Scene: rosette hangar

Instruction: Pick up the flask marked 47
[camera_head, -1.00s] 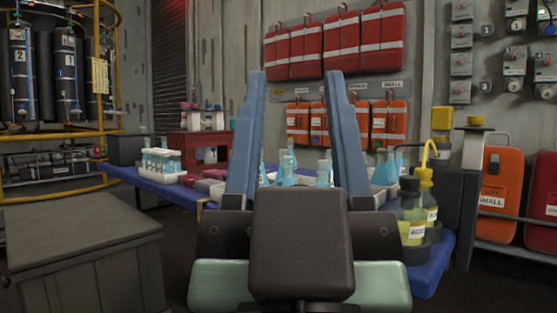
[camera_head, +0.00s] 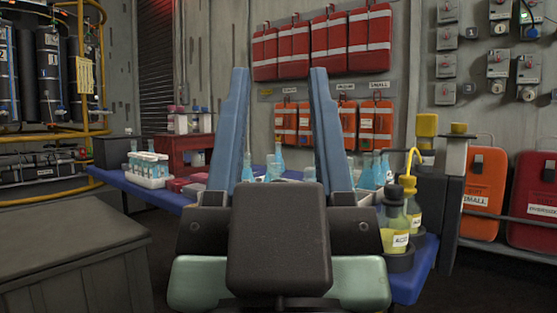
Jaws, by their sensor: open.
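My gripper (camera_head: 277,125) is in the camera_head view with its two blue fingers raised and wide apart; nothing is between them. Behind it, several flasks with blue liquid stand on a blue table. One blue flask (camera_head: 248,166) shows beside the left finger, and others (camera_head: 367,173) show to the right of the right finger. My gripper hides part of the group. No number 47 can be read on any flask from here.
The blue table (camera_head: 150,191) also bears a white rack of blue-filled tubes (camera_head: 147,170) and, at right, yellow bottles (camera_head: 396,215). A grey crate (camera_head: 75,255) stands front left. A red stand (camera_head: 183,146) is behind. Orange cases (camera_head: 484,178) stand at right.

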